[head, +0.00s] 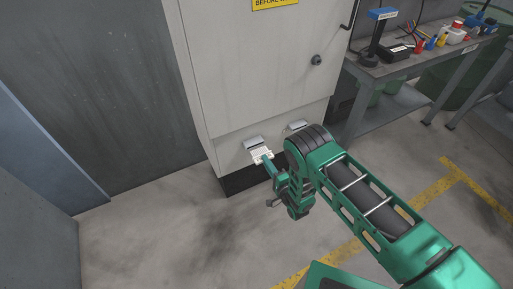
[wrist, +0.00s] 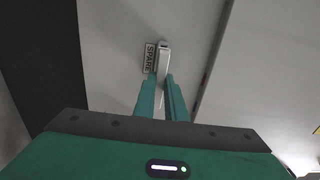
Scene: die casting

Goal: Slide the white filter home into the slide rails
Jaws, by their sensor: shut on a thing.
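The white filter (head: 261,153) is at the low front of the grey cabinet, just below the left of two small grey hoods (head: 253,142). My gripper (head: 267,161) is shut on it from the front. In the wrist view the filter (wrist: 163,62) shows edge-on as a narrow pale strip between the fingertips of my gripper (wrist: 162,82), with its far end close to the cabinet face. A SPARE label (wrist: 149,58) is left of it there. I cannot make out the slide rails, nor tell whether the filter is inside them.
The cabinet (head: 262,85) stands on a dark plinth. A second hood (head: 296,126) is to the right, partly near my arm. A workbench (head: 420,55) with tools stands at right. The floor (head: 165,230) at left is clear.

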